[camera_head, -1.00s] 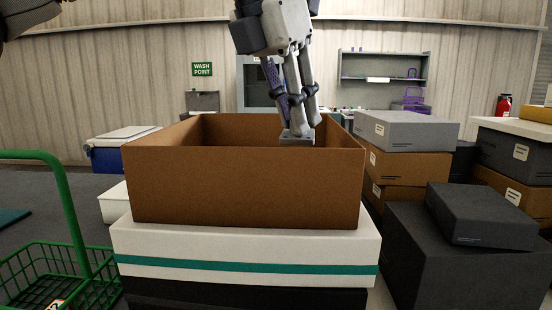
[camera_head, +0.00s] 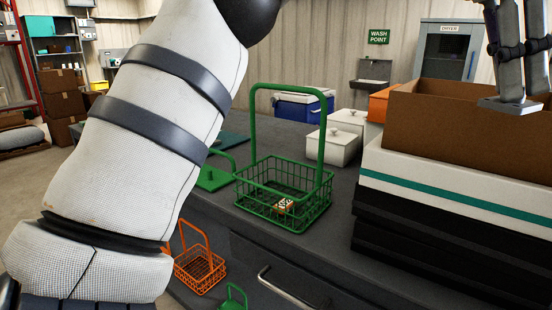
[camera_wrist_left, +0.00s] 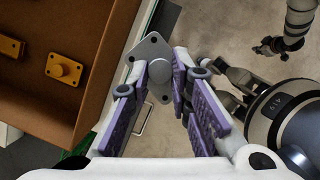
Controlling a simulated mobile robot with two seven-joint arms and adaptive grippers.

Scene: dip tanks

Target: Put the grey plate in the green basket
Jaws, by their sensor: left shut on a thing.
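The grey plate (camera_head: 508,105) is held in the tips of my left gripper (camera_head: 520,85) at the right of the head view. In the left wrist view the plate (camera_wrist_left: 151,46) is diamond-shaped with a round boss, and my left gripper (camera_wrist_left: 165,76) is shut on the boss. It is beside the brown box's wall there, over the floor side. The green basket (camera_head: 325,203) stands upright on the dark counter, left of the plate, with a tall handle and a small label inside.
The brown box (camera_head: 450,125) rests on a white box (camera_head: 450,190) right of the basket, with orange-yellow pieces (camera_wrist_left: 64,68) inside. White lidded containers (camera_head: 332,147) stand behind the basket. A green lid-like piece (camera_head: 213,178) and orange basket (camera_head: 200,268) are left.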

